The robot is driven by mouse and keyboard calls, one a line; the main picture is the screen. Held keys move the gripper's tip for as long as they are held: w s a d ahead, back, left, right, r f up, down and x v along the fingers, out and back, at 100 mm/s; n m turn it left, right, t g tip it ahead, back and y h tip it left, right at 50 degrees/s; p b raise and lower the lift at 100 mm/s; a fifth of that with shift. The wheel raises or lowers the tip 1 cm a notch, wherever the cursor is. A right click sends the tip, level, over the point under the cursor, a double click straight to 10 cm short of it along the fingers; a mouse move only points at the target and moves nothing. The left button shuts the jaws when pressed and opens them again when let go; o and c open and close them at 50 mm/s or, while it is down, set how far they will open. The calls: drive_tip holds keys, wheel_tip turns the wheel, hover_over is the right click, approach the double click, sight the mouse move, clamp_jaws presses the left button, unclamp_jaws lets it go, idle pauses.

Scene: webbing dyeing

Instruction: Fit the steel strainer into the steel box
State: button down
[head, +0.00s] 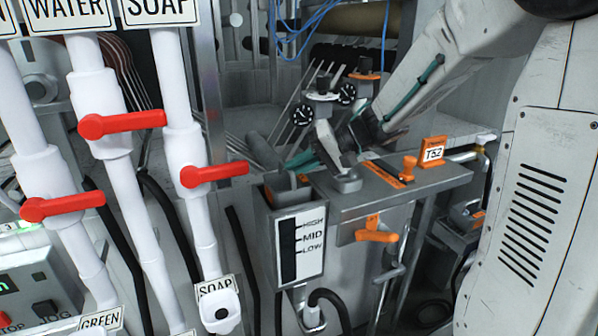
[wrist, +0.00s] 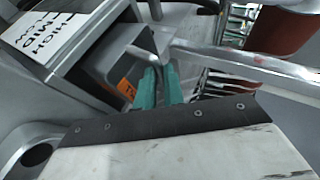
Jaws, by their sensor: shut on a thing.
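The steel box (head: 297,240) stands below my gripper in the head view, with a HIGH, MID, LOW scale on its front. The box (wrist: 88,70) is at the upper left in the wrist view. My gripper (head: 303,160) has green fingers just above the box's mouth. In the wrist view my gripper (wrist: 162,85) is shut on a grey metal part that I take for the steel strainer (wrist: 140,52). The strainer is at the box's opening. Its lower part is hidden, and I cannot tell how deep it sits or whether it touches the walls.
A steel ledge (head: 420,187) with an orange T52 tag (head: 434,151) adjoins the box on the right. An orange valve handle (head: 376,230) hangs below it. White pipes with red levers (head: 212,173) stand close on the left. Black hoses run below the box.

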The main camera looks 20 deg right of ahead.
drive_tip(key=shift+f, duration=0.7)
drive_tip(key=shift+f, duration=0.1)
drive_tip(key=shift+f, duration=0.4)
drive_tip(key=shift+f, duration=0.1)
drive_tip(key=c, duration=1.5)
unclamp_jaws()
